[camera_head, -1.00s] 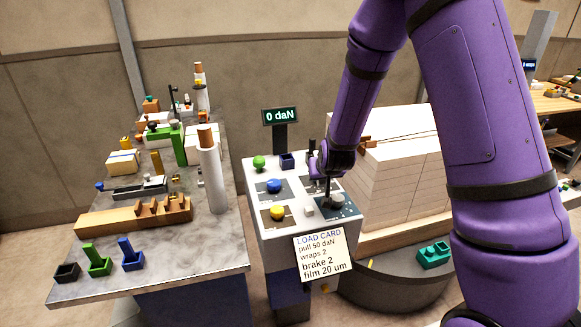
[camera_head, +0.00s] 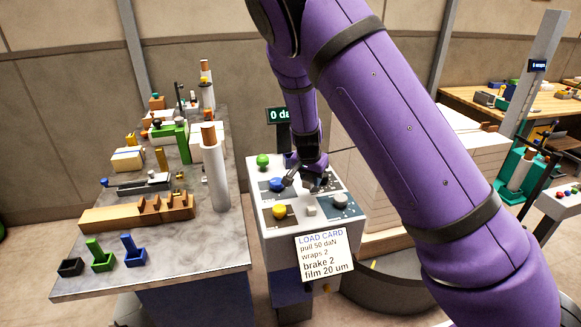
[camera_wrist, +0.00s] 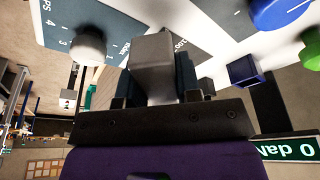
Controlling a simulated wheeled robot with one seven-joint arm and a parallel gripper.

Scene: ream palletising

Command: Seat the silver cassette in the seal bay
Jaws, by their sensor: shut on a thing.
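The silver cassette (camera_wrist: 153,68) is a plain silver-grey block in the wrist view, between the dark fingers of my gripper (camera_wrist: 153,90). My gripper (camera_head: 305,180) is shut on it, above the knob panel near the blue knob. In the head view the cassette is hidden or too small to make out in the grip. I cannot tell for sure which place is the seal bay. A dark blue open-topped box (camera_wrist: 243,70) stands beyond the blue knob (camera_wrist: 282,12) in the wrist view, apart from the cassette.
A load card (camera_head: 324,255) hangs in front. A crowded table (camera_head: 190,250) stands left; a pallet stack (camera_head: 480,150) stands right.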

